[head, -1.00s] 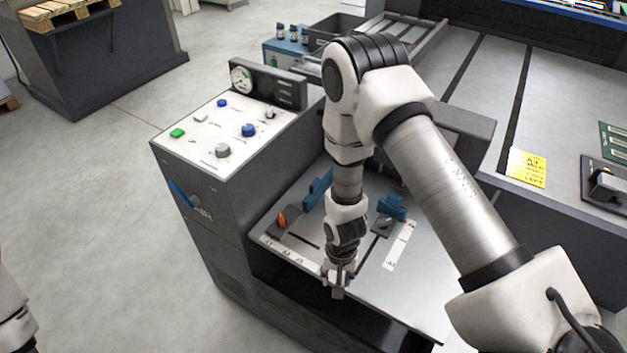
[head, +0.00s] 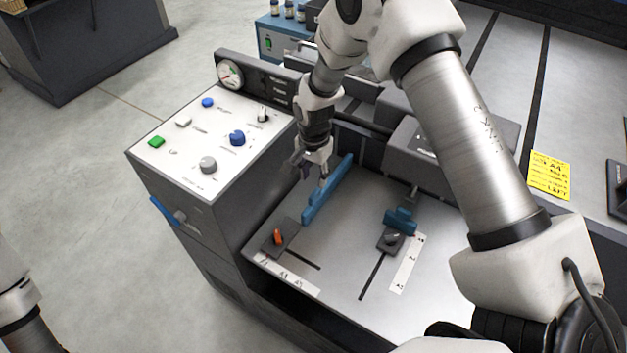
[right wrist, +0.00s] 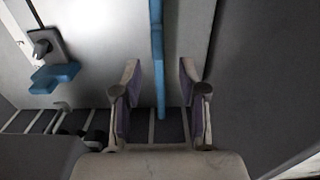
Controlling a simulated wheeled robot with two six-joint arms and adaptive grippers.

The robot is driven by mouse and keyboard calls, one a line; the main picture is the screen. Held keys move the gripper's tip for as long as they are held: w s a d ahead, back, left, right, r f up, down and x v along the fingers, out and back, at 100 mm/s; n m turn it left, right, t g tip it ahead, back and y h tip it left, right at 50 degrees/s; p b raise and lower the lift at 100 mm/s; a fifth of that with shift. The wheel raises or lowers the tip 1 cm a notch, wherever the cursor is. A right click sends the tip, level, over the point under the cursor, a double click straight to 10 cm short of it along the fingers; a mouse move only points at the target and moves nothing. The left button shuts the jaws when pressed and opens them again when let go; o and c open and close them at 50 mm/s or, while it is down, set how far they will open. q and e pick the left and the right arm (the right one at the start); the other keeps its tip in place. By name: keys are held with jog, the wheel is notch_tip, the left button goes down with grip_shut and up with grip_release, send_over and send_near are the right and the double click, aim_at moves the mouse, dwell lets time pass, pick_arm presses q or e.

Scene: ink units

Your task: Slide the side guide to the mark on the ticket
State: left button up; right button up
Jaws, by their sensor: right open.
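The long blue side guide (head: 328,190) stands on the grey feed table, joined at its near end to a dark block with an orange lever (head: 278,237). A white scale strip (head: 286,275) lies in front of that block. My right gripper (head: 313,178) is open above the guide's far part. In the right wrist view the guide (right wrist: 157,55) runs in line between the two open fingers (right wrist: 160,100); I cannot tell its depth between them. The yellow ticket (head: 549,175) lies on the surface at right; its text reads A4 and LEFT. My left gripper is out of view.
A second, shorter blue guide (head: 400,221) with a dark knob block sits at right beside another scale strip (head: 407,263). A control panel (head: 190,165) with buttons and knobs rises on the left, with a gauge (head: 230,74) behind. The table's front is clear.

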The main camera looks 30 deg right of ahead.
aim_at(315, 193)
jog(key=f, duration=0.1)
jog(key=s+f, duration=0.1)
jog(key=shift+a+f, duration=0.2)
jog(key=shift+f, duration=0.15)
jog(key=f, duration=0.3)
jog(key=w+f, duration=0.1)
jog(key=shift+d+f+p, duration=0.15)
jog(key=shift+d+p, duration=0.15)
jog(key=shift+p, duration=0.1)
jog(key=shift+s+a, duration=0.15)
jog(key=shift+s, duration=0.15)
jog(key=shift+c, duration=0.4)
grip_shut()
